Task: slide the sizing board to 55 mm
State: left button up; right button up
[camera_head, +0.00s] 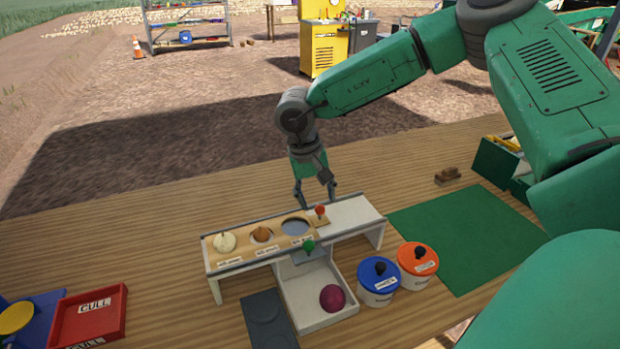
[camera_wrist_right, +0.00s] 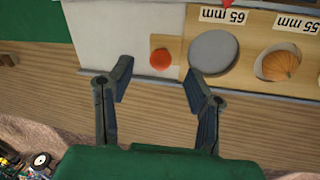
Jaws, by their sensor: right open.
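The tan sizing board (camera_head: 275,230) lies on a white rack (camera_head: 345,215), with labels by its holes. The 55 mm and 65 mm labels read in the right wrist view, where the board (camera_wrist_right: 255,85) appears upside down. A pale onion (camera_head: 224,242) sits in the left hole and a brown onion (camera_head: 262,235) in the middle 55 mm hole. The 65 mm hole (camera_head: 295,227) holds no onion. A red knob (camera_head: 320,210) stands at the board's right end. My right gripper (camera_head: 315,200) is open just behind the knob, fingers pointing down. My left gripper is out of view.
A white tray (camera_head: 305,305) with a red onion (camera_head: 332,298) sits below the rack, near a green knob (camera_head: 308,245). Blue-lidded (camera_head: 378,285) and orange-lidded (camera_head: 417,262) tubs stand right of the tray. A red CULL tray (camera_head: 90,318) lies left. A green mat (camera_head: 470,235) is bare.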

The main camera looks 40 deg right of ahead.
aim_at(320, 205)
jog(key=f, duration=0.2)
jog(key=d+f, duration=0.1)
jog(key=shift+s+f, duration=0.25)
jog(key=shift+f, duration=0.05)
jog(key=shift+a+f, duration=0.25)
jog(key=shift+f, duration=0.1)
jog(key=shift+d, duration=0.1)
grip_shut()
jog(key=shift+d, duration=0.1)
